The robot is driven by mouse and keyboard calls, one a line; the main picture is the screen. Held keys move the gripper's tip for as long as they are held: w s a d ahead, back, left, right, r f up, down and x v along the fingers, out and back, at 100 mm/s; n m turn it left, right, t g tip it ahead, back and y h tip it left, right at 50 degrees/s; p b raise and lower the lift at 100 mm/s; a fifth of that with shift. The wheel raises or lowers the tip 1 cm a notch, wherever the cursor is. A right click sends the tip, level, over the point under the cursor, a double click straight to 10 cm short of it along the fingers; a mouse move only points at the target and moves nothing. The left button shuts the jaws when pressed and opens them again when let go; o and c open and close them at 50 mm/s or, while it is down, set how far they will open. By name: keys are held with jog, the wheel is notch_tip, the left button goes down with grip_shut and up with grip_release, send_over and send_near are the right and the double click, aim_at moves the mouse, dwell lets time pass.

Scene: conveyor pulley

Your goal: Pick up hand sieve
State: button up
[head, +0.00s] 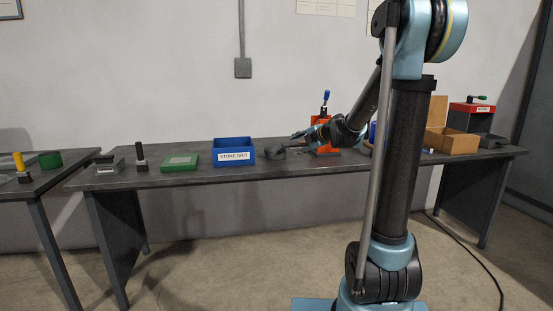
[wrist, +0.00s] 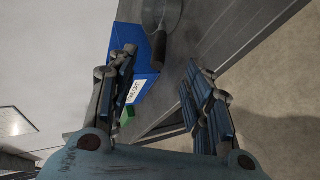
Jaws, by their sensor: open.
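The hand sieve shows at the top of the wrist view, with a round, pale mesh head (wrist: 160,12) and a dark handle (wrist: 159,47) pointing towards me. In the head view it appears as a small dark shape (head: 275,148) on the long table, just right of the blue bin. My gripper (wrist: 162,62) is open, with its fingers spread either side of the handle's line in the wrist view. Nothing is between the fingers. In the head view my gripper (head: 300,134) is above the table, close to the sieve. I cannot tell the exact gap.
The blue labelled bin (head: 233,145) stands left of the sieve; it also shows behind my left finger in the wrist view (wrist: 143,70). A red-orange device (head: 325,137) stands right of my gripper. A green box (head: 180,162) is further left. The grey table (head: 215,174) has bare front space.

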aim_at(280, 152)
jog(key=shift+x, duration=7.4)
jog(key=shift+s+a+f, duration=0.1)
jog(key=shift+s+f, duration=0.05)
jog(key=shift+s, duration=0.05)
grip_shut()
